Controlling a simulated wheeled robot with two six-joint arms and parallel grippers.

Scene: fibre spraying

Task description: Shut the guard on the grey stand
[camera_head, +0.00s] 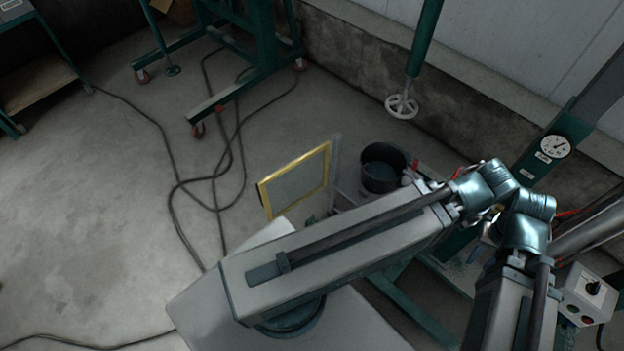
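The guard (296,181) is a mesh panel in a yellow frame, upright near the middle of the view. It reaches out to the left from a slim grey post (336,160) of the stand, so it appears swung open. The lower part of the stand is hidden behind my large grey arm link. My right arm bends at its metallic joints at the right, clear of the guard. I cannot make out the fingers of my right gripper or whether they are open. My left gripper is not in view.
A black bucket (382,168) stands right of the guard. A green frame on red casters (245,65) is at the back, with cables (215,180) on the floor. A handwheel (401,106), gauge (554,146) and button box (586,295) are at the right. Floor left of the guard is mostly clear.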

